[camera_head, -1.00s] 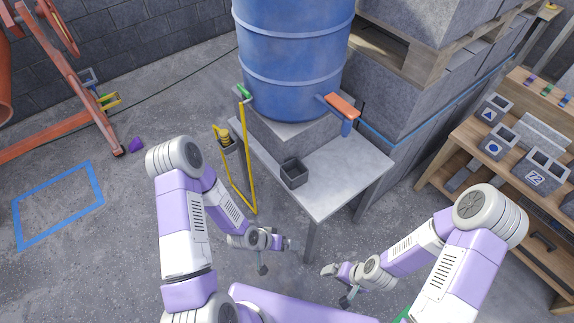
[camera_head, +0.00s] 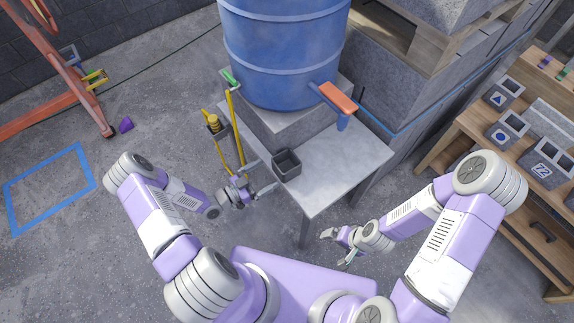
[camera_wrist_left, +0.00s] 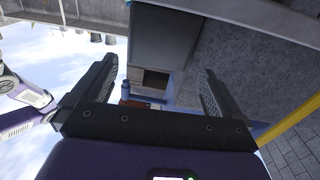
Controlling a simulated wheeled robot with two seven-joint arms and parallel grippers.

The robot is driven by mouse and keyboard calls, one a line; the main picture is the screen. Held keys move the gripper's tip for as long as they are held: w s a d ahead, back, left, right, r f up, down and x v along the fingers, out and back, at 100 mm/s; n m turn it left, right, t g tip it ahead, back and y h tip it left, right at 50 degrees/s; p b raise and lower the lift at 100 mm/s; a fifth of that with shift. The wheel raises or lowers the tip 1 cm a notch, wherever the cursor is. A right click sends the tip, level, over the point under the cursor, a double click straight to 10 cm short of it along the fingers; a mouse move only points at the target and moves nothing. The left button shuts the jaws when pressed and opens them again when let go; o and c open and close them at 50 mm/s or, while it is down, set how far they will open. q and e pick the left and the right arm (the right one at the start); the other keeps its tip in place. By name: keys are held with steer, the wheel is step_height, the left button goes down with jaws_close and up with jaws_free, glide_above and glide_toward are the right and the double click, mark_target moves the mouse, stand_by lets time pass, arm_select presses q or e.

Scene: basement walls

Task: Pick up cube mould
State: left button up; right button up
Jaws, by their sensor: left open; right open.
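The cube mould (camera_head: 288,171), a small dark grey open-topped box, stands upright near the left edge of the grey table (camera_head: 325,185). My left gripper (camera_head: 263,176) is open just left of the mould, with its fingers pointing at it. I cannot tell whether they touch it. In the left wrist view the two fingers (camera_wrist_left: 158,92) are spread, and a dark grey surface shows between them; I cannot tell for sure that it is the mould. My right gripper (camera_head: 338,246) is open and empty, low in front of the table.
A blue barrel (camera_head: 285,55) stands on a concrete block behind the mould. A yellow pole (camera_head: 236,130) and an orange-handled tool (camera_head: 338,97) are close by. Grey moulds with symbols (camera_head: 505,135) sit on a wooden shelf at right. The floor at left is mostly open, with a blue taped rectangle (camera_head: 50,185).

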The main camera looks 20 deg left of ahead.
arm_select(q)
steer(key=x, duration=0.3)
steer(key=b+x, duration=0.1)
steer(key=x, duration=0.1)
steer(key=shift+d+f, duration=0.1)
steer(key=shift+f, duration=0.3)
steer(key=c, duration=0.8)
steer(key=shift+r, duration=0.15)
step_height(320, 180, up, 28)
steer(key=p, duration=0.8)
steer(key=n+t+y, duration=0.2)
steer(key=n+y, duration=0.1)
glide_above(276, 169)
steer(key=v, duration=0.2)
steer(key=shift+w+f, duration=0.15)
steer(key=shift+f, duration=2.35)
